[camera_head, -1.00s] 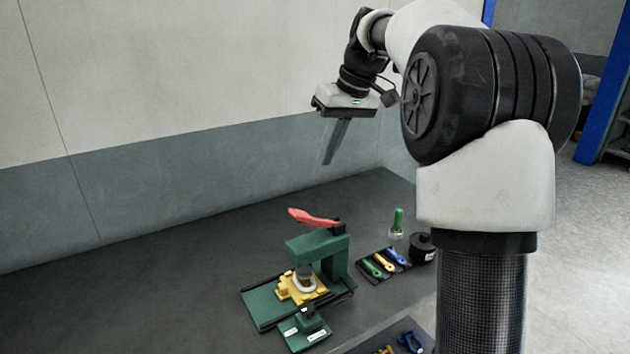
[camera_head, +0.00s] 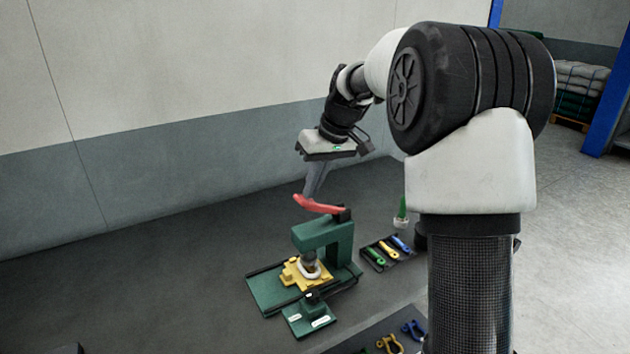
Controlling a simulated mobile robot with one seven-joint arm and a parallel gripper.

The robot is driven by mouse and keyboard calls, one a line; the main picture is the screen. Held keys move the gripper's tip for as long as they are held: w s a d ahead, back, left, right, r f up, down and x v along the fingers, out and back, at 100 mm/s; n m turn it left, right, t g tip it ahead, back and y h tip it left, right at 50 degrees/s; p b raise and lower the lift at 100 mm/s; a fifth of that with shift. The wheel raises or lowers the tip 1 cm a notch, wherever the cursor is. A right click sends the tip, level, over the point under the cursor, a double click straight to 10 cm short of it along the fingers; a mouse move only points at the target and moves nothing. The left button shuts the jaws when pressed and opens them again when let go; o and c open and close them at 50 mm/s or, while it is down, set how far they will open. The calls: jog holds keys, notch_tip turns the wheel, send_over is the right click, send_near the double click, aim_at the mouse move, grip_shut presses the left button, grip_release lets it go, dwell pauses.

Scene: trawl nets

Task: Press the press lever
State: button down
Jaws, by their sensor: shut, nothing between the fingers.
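The press lever (camera_head: 318,206) is a red handle at the top of a green press (camera_head: 325,238), slanting up to the left from its dark pivot. Under the press head, a yellow fixture (camera_head: 301,274) with a pale ring-shaped piece (camera_head: 311,271) sits on the green base. My gripper (camera_head: 311,193) points down with its fingers shut and empty. Its fingertips are right at or just behind the red lever; the lever hides their ends, and I cannot tell whether they touch.
A dark tray (camera_head: 389,252) with green, yellow and blue pieces lies right of the press. A green-handled tool (camera_head: 402,213) stands behind it. Yellow and blue shackles (camera_head: 403,336) lie at the front right. The dark tabletop (camera_head: 150,270) is clear on the left.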

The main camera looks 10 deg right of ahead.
jog(key=a+f+h+b, duration=0.1)
jog(key=s+a+f+h+b, duration=0.1)
jog(key=f+b, duration=0.1)
jog(key=shift+a+t+h, duration=0.4)
jog(key=shift+s+a+f+b, duration=0.15)
jog(key=shift+a+f+b, duration=0.25)
jog(key=shift+f, duration=0.35)
jog(key=shift+s+a+f+b, duration=0.1)
jog(key=shift+a+f+b, duration=0.25)
jog(key=shift+f, duration=0.4)
jog(key=shift+s+f, duration=0.1)
notch_tip(320, 180, up, 14)
jog(key=p, duration=0.4)
send_over(301, 200)
jog(key=s+a, duration=0.3)
jog(key=s, duration=0.1)
jog(key=shift+w+d, duration=0.1)
jog(key=shift+d, duration=0.15)
